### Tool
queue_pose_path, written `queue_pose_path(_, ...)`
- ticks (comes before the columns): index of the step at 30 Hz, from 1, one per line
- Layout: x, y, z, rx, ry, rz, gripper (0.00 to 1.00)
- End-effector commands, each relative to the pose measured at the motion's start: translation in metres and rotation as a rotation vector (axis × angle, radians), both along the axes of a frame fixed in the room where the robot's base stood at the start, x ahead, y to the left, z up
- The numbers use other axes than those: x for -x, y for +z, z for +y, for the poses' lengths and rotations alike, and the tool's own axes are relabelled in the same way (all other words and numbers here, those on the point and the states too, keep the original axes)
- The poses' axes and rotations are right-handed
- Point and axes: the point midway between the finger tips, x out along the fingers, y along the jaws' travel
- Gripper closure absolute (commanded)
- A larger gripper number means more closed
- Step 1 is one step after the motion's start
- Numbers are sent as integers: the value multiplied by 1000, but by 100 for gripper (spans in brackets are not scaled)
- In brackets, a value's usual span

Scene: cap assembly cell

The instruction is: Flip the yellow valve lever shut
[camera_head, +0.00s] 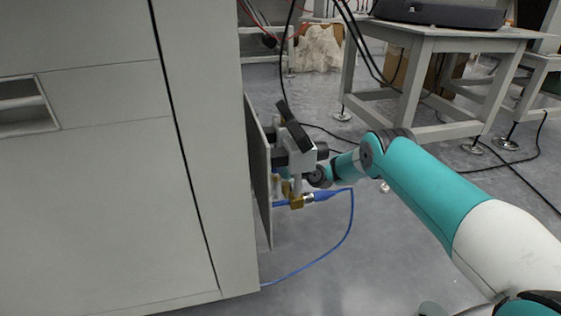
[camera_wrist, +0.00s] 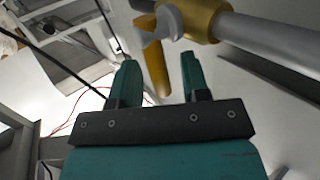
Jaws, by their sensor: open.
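The yellow valve lever (camera_wrist: 157,68) shows in the wrist view. It hangs down from a yellow valve body (camera_wrist: 202,18) through a pale grey-white piece. My gripper (camera_wrist: 159,60) has two teal fingers set wide apart, and the lever's lower part appears between them in the picture. I cannot tell whether either finger touches it. In the head view my gripper's end is at the side panel, just above a brass valve fitting (camera_head: 297,202). The fingers and lever are mostly hidden there behind my wrist.
A grey pipe (camera_wrist: 265,42) runs right from the valve body. A blue hose (camera_head: 350,222) loops from the fitting to the floor. A large grey cabinet (camera_head: 90,190) fills the left, with the side panel (camera_head: 259,175) on it. A grey table (camera_head: 440,42) stands behind; cables cross the floor.

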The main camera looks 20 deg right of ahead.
Motion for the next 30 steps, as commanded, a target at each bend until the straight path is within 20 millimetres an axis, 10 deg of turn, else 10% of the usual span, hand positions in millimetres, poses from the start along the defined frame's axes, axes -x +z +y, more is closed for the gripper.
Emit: queue_pose_path(30, 142, 21, -95, 0, -1, 3, 58)
